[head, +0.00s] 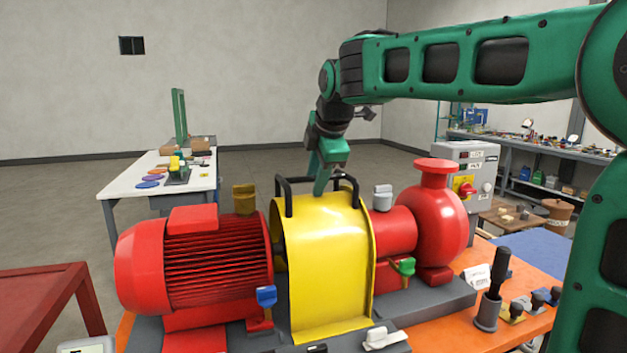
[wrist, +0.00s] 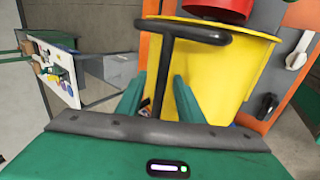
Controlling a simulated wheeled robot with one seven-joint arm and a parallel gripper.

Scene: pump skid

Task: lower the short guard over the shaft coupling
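The yellow guard (head: 330,265) is a curved cover with two black handles, standing upright between the red motor (head: 205,265) and the red pump (head: 435,220). Its lower front edge is at the grey skid base; I cannot tell whether it rests there. The shaft coupling is hidden behind it. My gripper (head: 321,190) points down at the guard's top, by the handle on the right (head: 340,182). In the wrist view, my gripper's two green fingers (wrist: 158,88) are apart, with part of a black handle (wrist: 185,31) between them. The yellow guard (wrist: 235,65) lies just beyond.
Blue (head: 266,296) and green (head: 404,266) valve handles flank the guard at the front. A grey control box (head: 466,180) with a red switch stands behind the pump. An upright black-handled tool (head: 498,270) stands at the right. A white table (head: 135,182) is at the back left.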

